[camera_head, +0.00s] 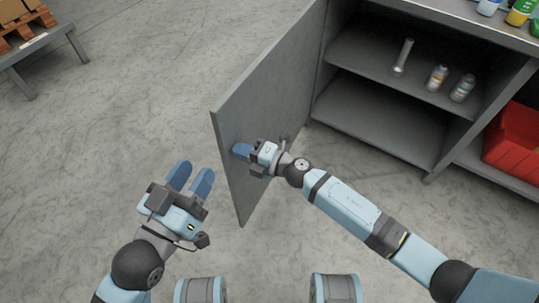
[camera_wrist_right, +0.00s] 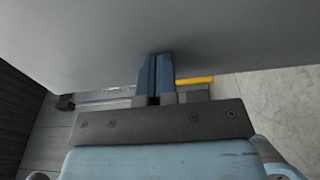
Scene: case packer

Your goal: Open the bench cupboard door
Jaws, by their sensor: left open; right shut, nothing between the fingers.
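The grey cupboard door (camera_head: 270,95) stands wide open, swung out from the bench cupboard (camera_head: 375,105), whose shelves are exposed. In the head view my right gripper (camera_head: 240,150) is shut and empty, with its fingertips at the inner face of the door. In the right wrist view the shut blue fingers (camera_wrist_right: 155,75) meet or nearly meet the door's grey surface (camera_wrist_right: 160,25); I cannot tell if they touch. My left gripper (camera_head: 190,178) is open and empty over the floor, left of the door. The door's handle is not visible.
A metal cylinder (camera_head: 403,57) and two small bottles (camera_head: 437,77) (camera_head: 463,88) stand on the cupboard's shelf. A red bin (camera_head: 514,140) sits at the right. Bottles (camera_head: 520,12) stand on the bench top. A table with a pallet (camera_head: 28,25) is at the far left.

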